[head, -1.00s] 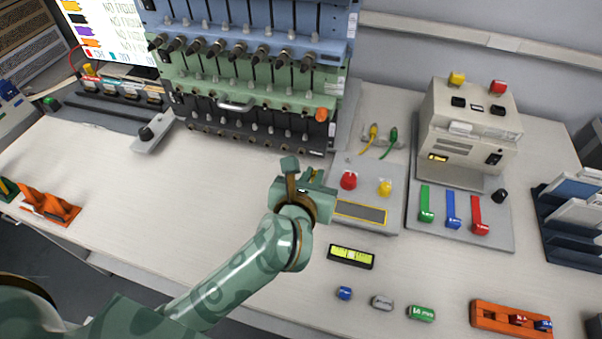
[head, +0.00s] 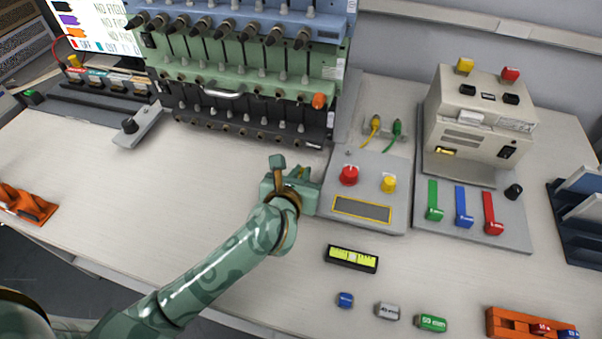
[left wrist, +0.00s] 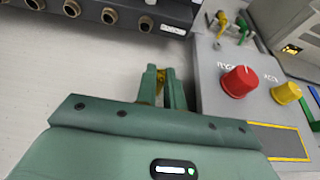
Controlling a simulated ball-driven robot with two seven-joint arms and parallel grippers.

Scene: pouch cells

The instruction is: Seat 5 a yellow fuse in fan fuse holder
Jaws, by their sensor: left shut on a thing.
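My left gripper (head: 292,182) is above the pale bench, just left of the grey panel with the red and yellow knobs. In the left wrist view its fingers (left wrist: 163,88) are shut on a small yellow fuse (left wrist: 160,78), mostly hidden between them. In the head view the fuse is hidden by the gripper. I cannot tell for sure which part is the fan fuse holder. My right gripper is not in view.
The knob panel (head: 335,192) stands close right of my gripper. The tall rack (head: 245,85) of cables and sockets stands behind. A beige device (head: 480,120) is at the right. A spirit level (head: 351,258) and small labelled blocks lie in front.

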